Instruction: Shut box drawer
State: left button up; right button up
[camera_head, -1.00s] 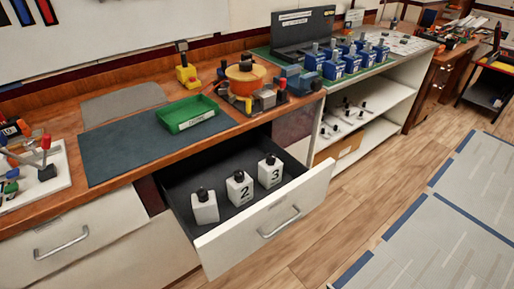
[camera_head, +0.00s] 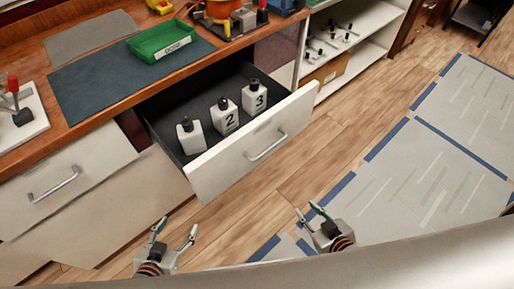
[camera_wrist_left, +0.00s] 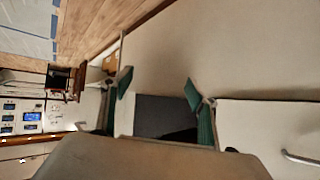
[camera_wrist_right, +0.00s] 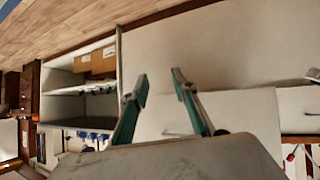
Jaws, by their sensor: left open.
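The open box drawer (camera_head: 222,167) has a white front with a metal bar handle (camera_head: 267,145) and a dark inside. It sticks out from under the wooden worktop. Three white boxes with black tops stand in it: one numbered 2 (camera_head: 225,118), one numbered 3 (camera_head: 254,98), and one (camera_head: 190,136) whose number I cannot read. My left gripper (camera_head: 177,228) is open and empty, in front of and below the drawer front in the head view. My right gripper (camera_head: 309,211) is open and empty, farther right over the floor. Neither touches the drawer.
A second drawer (camera_head: 66,180) at the left is shut. A green tray (camera_head: 161,41) and dark mat (camera_head: 120,82) lie on the worktop. A white shelf unit (camera_head: 370,40) stands right of the drawer. The wood floor (camera_head: 330,130) in front is clear.

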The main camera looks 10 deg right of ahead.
grip_shut()
jog(key=m+t+y+b, duration=0.55)
jog(key=m+b, duration=0.75)
jog(key=m, duration=2.1)
send_near(305, 115)
jog(key=shift+g+y, duration=0.55)
jog(key=shift+y, duration=0.4)
jog(key=x, duration=0.2)
jog(key=p+x, duration=0.1)
jog(key=d+x, duration=0.1)
jog(key=x, duration=0.1)
jog(key=shift+w+a+p, duration=0.2)
jog(key=shift+w+p, duration=0.1)
jog(key=shift+w, duration=0.3)
pick_arm(q)
jog(key=shift+m, duration=0.3)
jog(key=shift+w+a+f, duration=0.1)
jog(key=shift+w+f, duration=0.1)
jog(key=shift+f, duration=1.25)
jog(key=shift+w+f, duration=0.2)
jog(key=shift+f, duration=1.2)
pick_arm(e)
jog(key=shift+w+a, duration=0.35)
jog(key=shift+w, duration=0.1)
